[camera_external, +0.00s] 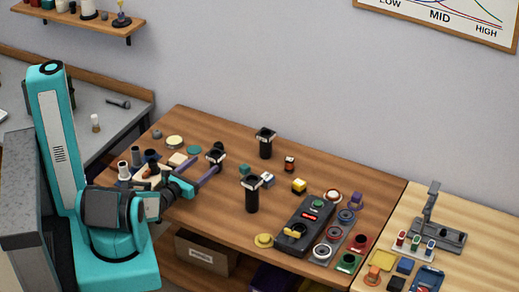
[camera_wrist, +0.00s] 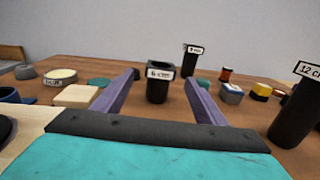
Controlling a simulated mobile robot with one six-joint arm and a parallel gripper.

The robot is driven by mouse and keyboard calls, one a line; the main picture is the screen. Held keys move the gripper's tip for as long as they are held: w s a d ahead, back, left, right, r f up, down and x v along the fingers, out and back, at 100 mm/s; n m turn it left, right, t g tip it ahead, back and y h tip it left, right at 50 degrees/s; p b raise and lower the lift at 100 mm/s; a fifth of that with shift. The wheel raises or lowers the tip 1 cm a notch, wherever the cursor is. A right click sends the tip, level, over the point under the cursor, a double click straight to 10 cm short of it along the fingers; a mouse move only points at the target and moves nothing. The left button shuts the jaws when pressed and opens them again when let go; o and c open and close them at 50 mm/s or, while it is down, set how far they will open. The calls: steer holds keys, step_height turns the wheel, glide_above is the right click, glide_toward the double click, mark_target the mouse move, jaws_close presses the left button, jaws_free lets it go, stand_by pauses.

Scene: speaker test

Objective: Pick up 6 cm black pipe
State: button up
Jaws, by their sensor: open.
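The 6 cm black pipe (camera_wrist: 157,92) stands upright on the wooden table, with a white label reading "6 cm" near its top. In the wrist view it shows between the two purple fingers of my gripper (camera_wrist: 161,79), a little beyond their tips. In the external view the pipe (camera_external: 216,154) is at the tips of my gripper (camera_external: 207,164), partly hidden by a finger. My gripper is open, low over the table and level, with nothing held.
A taller black pipe labelled "12 cm" (camera_wrist: 293,118) stands at right, and another black pipe (camera_external: 265,146) stands farther back. A cream block (camera_wrist: 76,96) and a round tin (camera_wrist: 60,76) lie left of my fingers. A dark speaker-like device (camera_external: 305,226) lies at the front right.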

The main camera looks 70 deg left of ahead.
mark_target(219, 150)
steer(key=shift+w, duration=0.15)
steer(key=b+x, duration=0.5)
steer(key=b, duration=0.1)
steer(key=shift+f, duration=0.15)
steer(key=shift+b+x, duration=0.8)
steer(key=shift+b, duration=0.45)
steer(key=shift+w+a, duration=0.1)
steer(key=shift+w+a+b, duration=0.25)
steer(key=shift+w+b, duration=0.1)
steer(key=shift+b, duration=0.7)
steer(key=shift+b+x, duration=0.9)
steer(key=shift+b, duration=0.3)
steer(key=shift+w+a+r, duration=0.2)
steer(key=shift+r, duration=0.2)
steer(key=shift+p+x, duration=0.55)
steer(key=shift+x, duration=0.35)
